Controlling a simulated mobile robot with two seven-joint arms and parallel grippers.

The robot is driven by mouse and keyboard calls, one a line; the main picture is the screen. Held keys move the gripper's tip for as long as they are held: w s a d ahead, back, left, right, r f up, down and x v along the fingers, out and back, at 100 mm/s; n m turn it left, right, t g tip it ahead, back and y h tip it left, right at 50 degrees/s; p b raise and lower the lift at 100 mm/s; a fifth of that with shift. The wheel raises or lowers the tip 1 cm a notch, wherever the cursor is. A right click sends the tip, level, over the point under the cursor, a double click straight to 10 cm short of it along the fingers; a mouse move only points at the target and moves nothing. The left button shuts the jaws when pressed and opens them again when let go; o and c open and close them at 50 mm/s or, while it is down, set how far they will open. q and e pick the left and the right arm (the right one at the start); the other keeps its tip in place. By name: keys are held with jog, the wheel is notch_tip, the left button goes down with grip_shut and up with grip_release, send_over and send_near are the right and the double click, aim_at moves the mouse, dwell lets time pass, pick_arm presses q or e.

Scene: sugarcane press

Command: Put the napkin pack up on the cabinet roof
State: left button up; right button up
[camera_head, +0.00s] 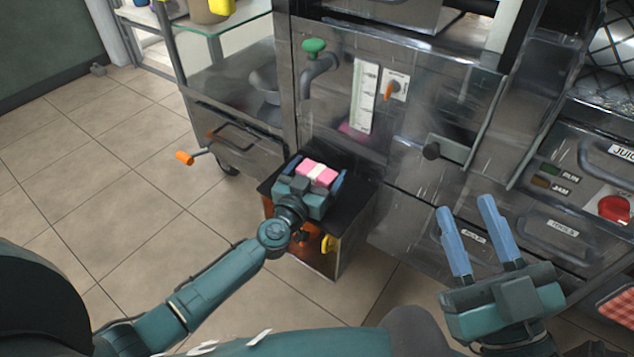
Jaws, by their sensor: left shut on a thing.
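The napkin pack (319,173) is pink with a white band across it. My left gripper (316,176) is shut on it, with one blue finger on each side. The pack is over the black top of a small cabinet (355,205), which has an orange front and a yellow handle. My gripper hides the pack's lower side, so I cannot tell whether it rests on the top or is held just above it. My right gripper (465,210) is open and empty at the lower right, well apart from the pack.
The steel press (400,150) stands behind the small cabinet, with a green-knobbed tap (314,47) above it. Drawers and a red button (614,209) are at the right. The tiled floor at the left is clear.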

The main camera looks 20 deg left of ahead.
pick_arm(q)
jog(key=shift+f, duration=0.2)
jog(key=shift+f, duration=0.1)
jog(key=shift+f, duration=0.15)
jog(key=o, duration=0.9)
jog(key=shift+c, duration=0.2)
